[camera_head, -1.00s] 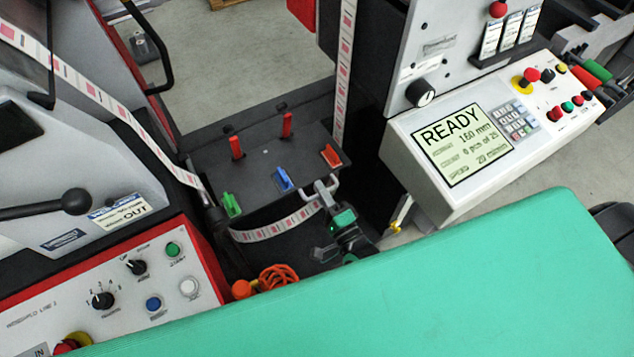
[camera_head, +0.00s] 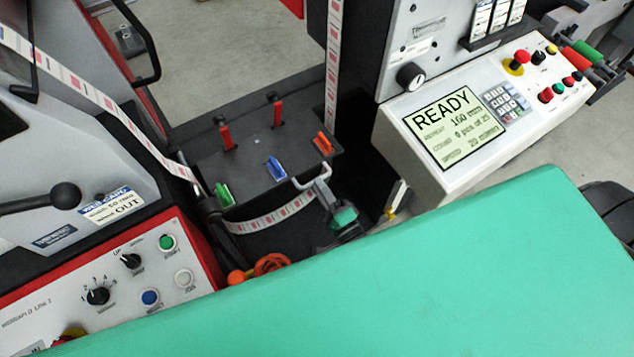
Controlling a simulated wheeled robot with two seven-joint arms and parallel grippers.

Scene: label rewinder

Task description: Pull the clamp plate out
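A dark plate (camera_head: 252,153), which looks like the clamp plate, lies in the middle of the machine. Nothing shows between the fingers, and I see no contact with the plate. Its green-marked wrist is below, partly hidden by the green surface. My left gripper is not in view.
The green surface (camera_head: 380,280) covers the foreground. A control panel (camera_head: 115,265) stands left, a READY display (camera_head: 458,128) right. An orange coiled cable (camera_head: 271,263) lies below the strip.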

